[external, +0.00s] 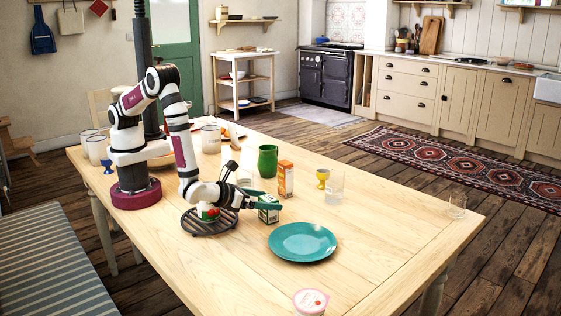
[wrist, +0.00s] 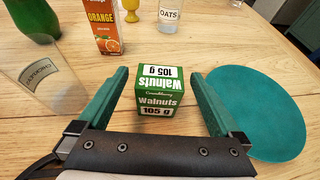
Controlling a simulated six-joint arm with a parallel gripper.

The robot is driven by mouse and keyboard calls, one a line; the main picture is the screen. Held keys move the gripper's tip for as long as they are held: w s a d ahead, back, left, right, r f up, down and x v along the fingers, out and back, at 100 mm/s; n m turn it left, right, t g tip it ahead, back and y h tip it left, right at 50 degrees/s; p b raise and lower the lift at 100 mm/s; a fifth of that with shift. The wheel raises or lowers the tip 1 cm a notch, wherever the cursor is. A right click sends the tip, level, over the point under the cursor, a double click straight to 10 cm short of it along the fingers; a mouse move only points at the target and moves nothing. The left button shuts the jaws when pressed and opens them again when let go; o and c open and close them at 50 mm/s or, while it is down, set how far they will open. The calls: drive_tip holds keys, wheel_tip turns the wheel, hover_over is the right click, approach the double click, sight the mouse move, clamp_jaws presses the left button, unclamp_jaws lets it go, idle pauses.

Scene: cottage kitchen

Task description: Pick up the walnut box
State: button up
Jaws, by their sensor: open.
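The walnut box (wrist: 158,92) is a small green and white carton, marked "Walnuts" and "105 g", standing on the table. In the wrist view it sits between the two green fingers of my gripper (wrist: 158,100), with a gap on each side. My gripper is open and low over the table. In the external view the box (external: 268,210) shows between the fingers of my gripper (external: 270,200), which partly cover it.
A teal plate (external: 302,242) lies close to the right finger. An orange carton (external: 286,180), a green jug (external: 267,161), a yellow egg cup (external: 322,178) and glasses stand beyond. The front table area is mostly clear.

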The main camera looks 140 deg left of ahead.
sight(277, 200)
drive_tip(key=x, duration=0.4)
drive_tip(key=shift+a, duration=0.15)
drive_tip(key=shift+r, duration=0.1)
drive_tip(key=c, duration=1.5)
drive_tip(key=shift+o, duration=0.2)
